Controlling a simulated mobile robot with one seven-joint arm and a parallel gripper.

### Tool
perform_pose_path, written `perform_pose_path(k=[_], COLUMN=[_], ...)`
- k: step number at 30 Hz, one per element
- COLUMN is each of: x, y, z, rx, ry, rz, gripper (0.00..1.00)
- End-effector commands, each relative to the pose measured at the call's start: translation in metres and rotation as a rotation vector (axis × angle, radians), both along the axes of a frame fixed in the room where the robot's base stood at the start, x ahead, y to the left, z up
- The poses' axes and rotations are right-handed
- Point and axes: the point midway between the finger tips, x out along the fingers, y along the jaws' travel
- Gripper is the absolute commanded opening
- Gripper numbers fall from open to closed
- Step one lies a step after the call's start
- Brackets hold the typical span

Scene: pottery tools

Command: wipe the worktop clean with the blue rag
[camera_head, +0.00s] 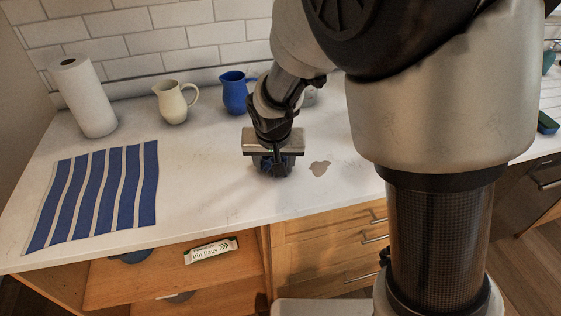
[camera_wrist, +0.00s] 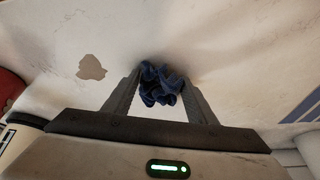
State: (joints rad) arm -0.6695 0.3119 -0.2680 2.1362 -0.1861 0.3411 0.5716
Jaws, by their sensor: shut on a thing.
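My gripper (camera_head: 274,162) points down over the middle of the white worktop (camera_head: 222,205). It is shut on the crumpled blue rag (camera_wrist: 158,84), which shows bunched between the two fingers in the wrist view. In the head view the rag is mostly hidden behind my gripper. The rag is at or just above the worktop; I cannot tell whether it touches. A brownish-grey stain (camera_head: 320,168) lies on the worktop just right of my gripper. In the wrist view the stain (camera_wrist: 92,67) is left of the rag.
A blue-and-white striped cloth (camera_head: 97,196) lies at the left. A paper roll (camera_head: 84,97), a cream jug (camera_head: 173,102) and a blue jug (camera_head: 235,93) stand along the back. A box (camera_head: 211,250) lies on the open shelf below. The worktop in front of my gripper is clear.

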Motion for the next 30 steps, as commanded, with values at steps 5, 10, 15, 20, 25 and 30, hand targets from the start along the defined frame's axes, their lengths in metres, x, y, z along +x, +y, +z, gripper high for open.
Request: perform_pose_path(k=[5,10,15,20,25,30], x=[0.0,0.0,0.0,0.004,0.008,0.012], y=[0.0,0.0,-0.001,-0.013,-0.029,-0.044], z=[0.0,-0.001,-0.001,-0.001,-0.001,-0.002], rx=[0.0,0.0,0.0,0.001,0.0,0.0], ry=[0.0,0.0,0.0,0.001,0.001,0.002], rz=[0.0,0.0,-0.001,-0.005,-0.004,-0.005], gripper=[0.43,0.43,0.43,0.44,0.43,0.43])
